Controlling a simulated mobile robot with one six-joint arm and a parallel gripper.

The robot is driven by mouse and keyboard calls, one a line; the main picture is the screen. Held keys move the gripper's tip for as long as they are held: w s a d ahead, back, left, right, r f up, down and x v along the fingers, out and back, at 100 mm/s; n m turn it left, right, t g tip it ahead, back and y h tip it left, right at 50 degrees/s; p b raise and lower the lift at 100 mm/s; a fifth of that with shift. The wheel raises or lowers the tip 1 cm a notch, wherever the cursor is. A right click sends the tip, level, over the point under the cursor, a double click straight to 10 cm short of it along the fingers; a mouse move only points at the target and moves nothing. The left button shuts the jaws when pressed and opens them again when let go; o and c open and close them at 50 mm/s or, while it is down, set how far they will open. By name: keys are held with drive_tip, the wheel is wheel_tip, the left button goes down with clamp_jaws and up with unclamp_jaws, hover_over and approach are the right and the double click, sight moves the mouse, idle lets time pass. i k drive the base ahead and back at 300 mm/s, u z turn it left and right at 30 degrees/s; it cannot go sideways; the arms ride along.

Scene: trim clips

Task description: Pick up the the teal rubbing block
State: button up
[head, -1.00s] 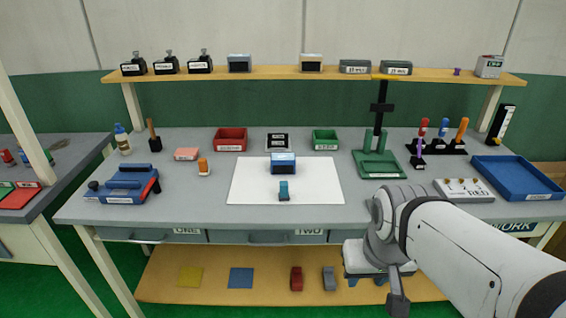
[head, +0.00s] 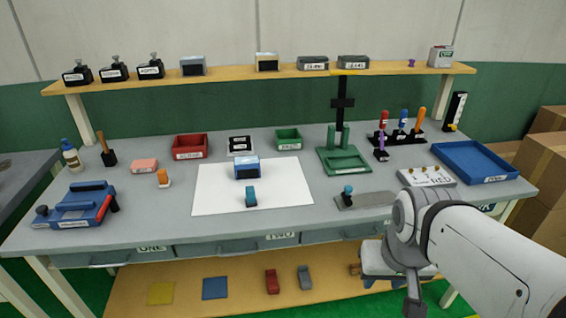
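The teal rubbing block (head: 251,196) is a small upright block near the front middle of the white sheet (head: 285,190) on the grey workbench. It stands just in front of a blue box-shaped block with a dark front (head: 246,168). My arm comes in from the lower right. Its end is low, by the bench's front edge, well to the right of the teal block and apart from it. The dark end part that looks like my gripper (head: 413,300) is partly cut off by the frame, and its fingers cannot be made out.
A blue tool (head: 75,207) lies at the left. Red (head: 189,147) and green bins (head: 288,139) stand behind the sheet. A green stand (head: 343,160), a grey plate with a teal knob (head: 365,200) and a blue tray (head: 474,162) are at the right.

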sight(250, 200)
drive_tip(key=z, duration=2.6)
drive_tip(key=k, duration=2.3)
drive_tip(key=u, duration=1.7)
drive_tip(key=i, duration=1)
drive_tip(key=u, duration=0.1)
